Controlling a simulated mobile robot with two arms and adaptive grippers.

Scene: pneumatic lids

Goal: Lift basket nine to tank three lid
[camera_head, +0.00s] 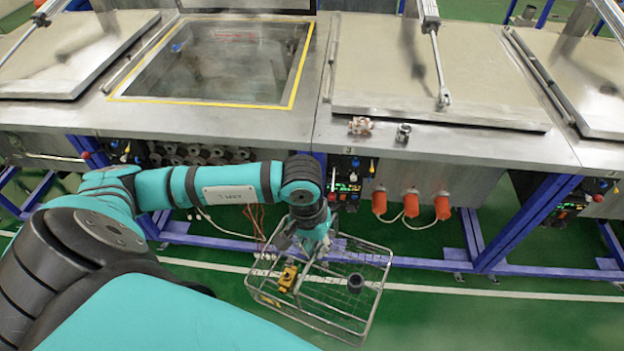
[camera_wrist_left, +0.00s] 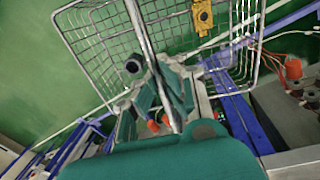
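A wire basket (camera_head: 345,318) hangs in front of the tank row, below the end of my left arm. It holds a yellow part (camera_head: 288,277) and a dark cylinder (camera_head: 355,283). My left gripper (camera_head: 312,256) is at the basket's top bar. In the left wrist view, the gripper's fingers (camera_wrist_left: 165,88) lie on both sides of the bar (camera_wrist_left: 142,30) and appear shut on it. A flat grey lid (camera_head: 430,65) covers the tank right of the open one. I cannot read which tank is three. My right gripper is not in view.
The open tank (camera_head: 225,60) has a yellow-edged rim. Two small metal fittings (camera_head: 360,126) sit at the front edge of the middle lid. Orange plugs (camera_head: 410,204) stick out of the tank front, right of my gripper. Blue frame rails (camera_head: 430,262) run low behind the basket.

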